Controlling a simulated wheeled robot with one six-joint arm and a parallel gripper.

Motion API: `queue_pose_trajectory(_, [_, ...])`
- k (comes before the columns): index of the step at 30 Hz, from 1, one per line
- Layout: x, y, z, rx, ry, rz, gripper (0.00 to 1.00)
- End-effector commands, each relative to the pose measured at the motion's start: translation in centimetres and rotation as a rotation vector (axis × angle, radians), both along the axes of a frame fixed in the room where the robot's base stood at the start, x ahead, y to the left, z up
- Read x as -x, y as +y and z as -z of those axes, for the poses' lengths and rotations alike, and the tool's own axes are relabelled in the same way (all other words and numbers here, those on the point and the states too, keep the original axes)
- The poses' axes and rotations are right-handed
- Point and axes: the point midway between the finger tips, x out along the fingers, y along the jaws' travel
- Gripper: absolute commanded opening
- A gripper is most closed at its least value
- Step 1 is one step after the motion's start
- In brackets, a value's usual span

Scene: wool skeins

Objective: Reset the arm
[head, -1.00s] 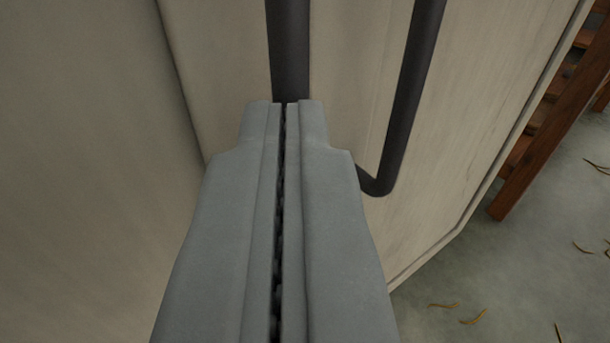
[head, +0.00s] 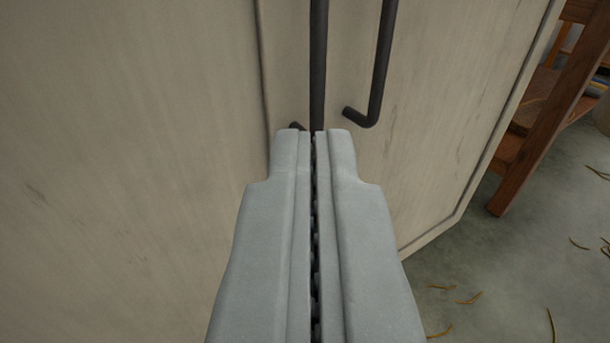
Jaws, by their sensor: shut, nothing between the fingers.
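My gripper (head: 316,133) is shut, with its two grey fingers together and nothing between them. It points at a pale wooden cabinet (head: 130,150). Two dark bar handles stand upright on the cabinet. The left handle (head: 318,60) lies just beyond my fingertips, which hide part of its lower end. The right handle (head: 382,60) is clear of the gripper, and its bent lower end shows. I cannot tell how far the fingertips are from the left handle.
A reddish-brown wooden rack (head: 535,130) stands to the right of the cabinet. The grey floor (head: 520,250) at the lower right holds several thin yellowish strands (head: 470,298) and is otherwise open.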

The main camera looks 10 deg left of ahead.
Motion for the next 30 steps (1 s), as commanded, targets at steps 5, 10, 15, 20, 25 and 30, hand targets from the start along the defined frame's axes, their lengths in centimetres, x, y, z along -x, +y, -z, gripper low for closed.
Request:
queue_pose_trajectory(5, [1.8,-0.2,-0.1,0.000,0.000,0.001,0.00])
queue_pose_trajectory(10, [2.4,-0.2,0.0,0.000,0.000,0.000,0.00])
queue_pose_trajectory(15, [2.5,0.2,-1.7,0.011,-0.003,0.006,0.00])
queue_pose_trajectory(20, [3.0,1.2,-6.0,0.037,-0.006,0.024,0.00])
queue_pose_trajectory(25, [4.2,2.6,-11.2,0.065,-0.003,0.049,0.00])
queue_pose_trajectory(30, [5.8,4.0,-16.2,0.085,-0.002,0.074,0.00])
